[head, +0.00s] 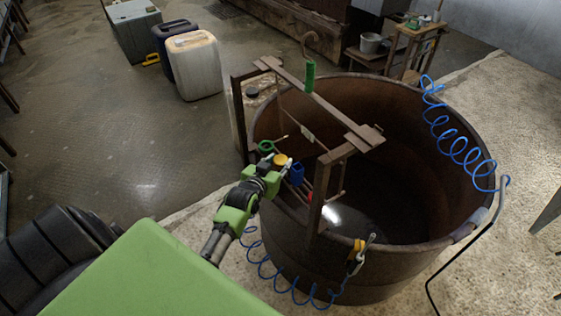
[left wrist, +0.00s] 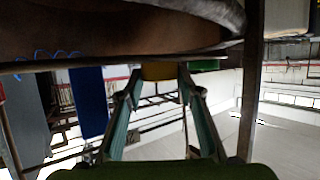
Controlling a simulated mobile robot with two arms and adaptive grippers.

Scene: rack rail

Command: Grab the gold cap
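The gold cap (head: 281,159) hangs at the rack rail on the near-left side of the large rusty tub. It also shows at the top middle of the left wrist view (left wrist: 158,71), partly cut off by the dark rail above it. My left gripper (head: 273,164) is right at the cap. In the left wrist view its two fingers (left wrist: 158,80) are spread, with the cap between or just beyond their tips. Whether the fingertips touch the cap is not clear. My right gripper is not in view.
A blue item (head: 296,173) hangs close beside the cap, and a green ring (head: 265,147) sits just behind it. Blue coiled hoses hang on the tub's rim. Jerrycans (head: 195,68) stand behind on open floor.

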